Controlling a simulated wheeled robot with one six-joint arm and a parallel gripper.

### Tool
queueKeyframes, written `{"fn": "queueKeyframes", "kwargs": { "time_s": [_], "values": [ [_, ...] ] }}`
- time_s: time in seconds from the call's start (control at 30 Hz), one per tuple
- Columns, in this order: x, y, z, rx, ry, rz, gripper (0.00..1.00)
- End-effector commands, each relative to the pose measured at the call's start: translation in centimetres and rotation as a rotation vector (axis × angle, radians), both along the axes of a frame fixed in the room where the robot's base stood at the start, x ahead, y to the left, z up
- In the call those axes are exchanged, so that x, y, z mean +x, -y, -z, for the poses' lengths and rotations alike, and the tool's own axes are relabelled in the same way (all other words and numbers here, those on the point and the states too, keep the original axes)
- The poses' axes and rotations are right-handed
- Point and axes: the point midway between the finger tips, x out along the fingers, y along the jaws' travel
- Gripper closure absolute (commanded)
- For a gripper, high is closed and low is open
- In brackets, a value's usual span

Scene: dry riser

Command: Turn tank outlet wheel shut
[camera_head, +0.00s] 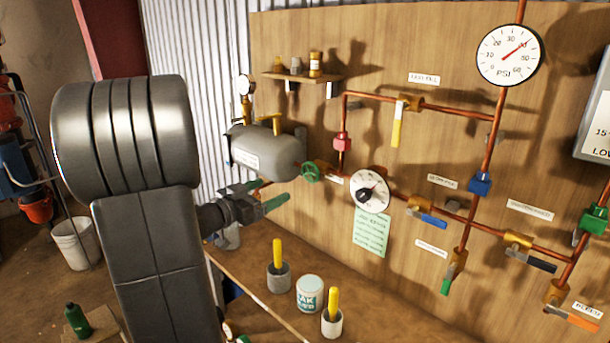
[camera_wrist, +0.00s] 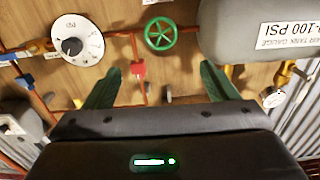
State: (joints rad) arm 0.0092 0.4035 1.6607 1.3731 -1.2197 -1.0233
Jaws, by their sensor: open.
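The tank outlet wheel is a small green spoked handwheel (camera_head: 311,172) on the pipe at the right end of the grey tank (camera_head: 268,150). In the wrist view the wheel (camera_wrist: 160,34) faces me at the top middle, and the tank (camera_wrist: 245,30) is to its right. My gripper (camera_head: 277,194) is open and empty, with green fingers, left of and a little below the wheel in the head view. In the wrist view my gripper's fingers (camera_wrist: 160,70) are spread wide, with the wheel beyond their tips and between their lines. They appear apart from it.
A round dial with a black knob (camera_head: 370,191) sits right of the wheel. A red fitting (camera_head: 342,142) is on the pipe above. Valves with coloured levers, such as the blue one (camera_head: 432,220), line the pipes. Yellow-handled items and a white can (camera_head: 310,294) stand on the bench below.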

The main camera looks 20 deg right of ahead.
Motion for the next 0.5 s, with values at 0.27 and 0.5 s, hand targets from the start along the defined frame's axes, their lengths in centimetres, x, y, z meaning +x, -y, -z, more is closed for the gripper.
{"fn": "queueKeyframes", "kwargs": {
  "time_s": [0.27,0.5],
  "values": [
    [1.6,4.1,-0.2,-0.001,-0.002,0.004,0.20],
    [3.5,8.9,-0.2,-0.001,-0.003,0.004,0.20]
  ]
}}
